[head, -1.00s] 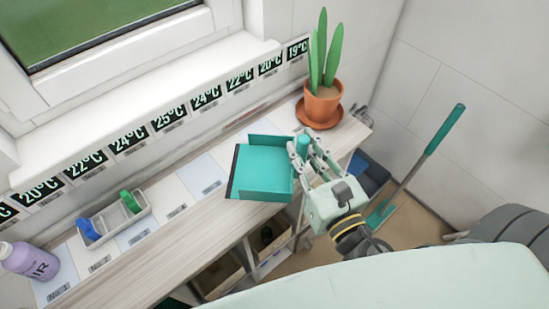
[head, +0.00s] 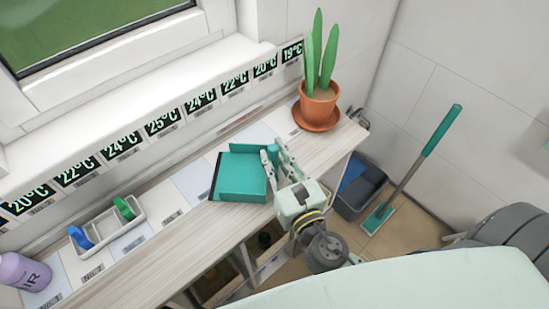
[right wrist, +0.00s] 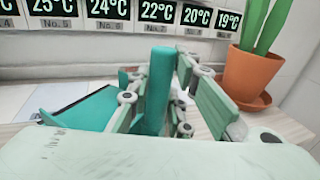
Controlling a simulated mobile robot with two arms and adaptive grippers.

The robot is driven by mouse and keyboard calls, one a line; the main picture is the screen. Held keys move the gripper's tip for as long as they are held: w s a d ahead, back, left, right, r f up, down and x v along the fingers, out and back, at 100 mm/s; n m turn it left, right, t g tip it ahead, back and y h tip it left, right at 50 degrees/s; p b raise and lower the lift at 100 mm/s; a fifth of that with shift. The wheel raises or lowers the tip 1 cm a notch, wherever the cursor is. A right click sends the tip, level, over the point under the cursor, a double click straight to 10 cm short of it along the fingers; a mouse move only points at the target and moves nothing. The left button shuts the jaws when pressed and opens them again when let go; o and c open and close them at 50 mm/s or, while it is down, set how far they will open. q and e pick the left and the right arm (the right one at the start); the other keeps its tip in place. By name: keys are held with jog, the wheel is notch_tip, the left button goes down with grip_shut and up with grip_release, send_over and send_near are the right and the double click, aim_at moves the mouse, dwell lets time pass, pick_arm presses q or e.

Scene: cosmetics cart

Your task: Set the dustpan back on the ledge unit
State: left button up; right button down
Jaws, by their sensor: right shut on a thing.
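The teal dustpan (head: 240,177) is over the top of the ledge unit (head: 165,255), its dark front lip toward the left. I cannot tell whether it touches the surface. My right gripper (head: 273,157) is shut on the dustpan's handle, which stands up between the fingers in the right wrist view (right wrist: 160,85). In that view the pan (right wrist: 85,108) shows left of the fingers, partly hidden by them. My left gripper is not in view.
A potted plant (head: 318,100) stands on the ledge's far right end. A small tray (head: 108,228) with blue and green items and a purple bottle (head: 25,272) stand at the left. A teal mop (head: 415,165) leans over the floor beside a dark bin (head: 360,190).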

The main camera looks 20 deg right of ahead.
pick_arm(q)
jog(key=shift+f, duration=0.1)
pick_arm(e)
jog(key=c, duration=2)
grip_release()
jog(key=shift+f, duration=0.2)
jog(key=shift+c, duration=0.2)
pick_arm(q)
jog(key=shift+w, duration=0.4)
pick_arm(e)
jog(key=o, duration=0.5)
jog(key=shift+r, duration=0.1)
jog(key=shift+c, duration=0.2)
jog(key=shift+r, duration=0.3)
pick_arm(q)
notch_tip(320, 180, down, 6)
jog(key=b, duration=0.6)
pick_arm(e)
jog(key=s, duration=1.2)
jog(key=shift+d+f, duration=0.15)
jog(key=shift+d, duration=0.05)
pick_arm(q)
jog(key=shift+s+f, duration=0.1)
pick_arm(e)
jog(key=shift+d, duration=0.1)
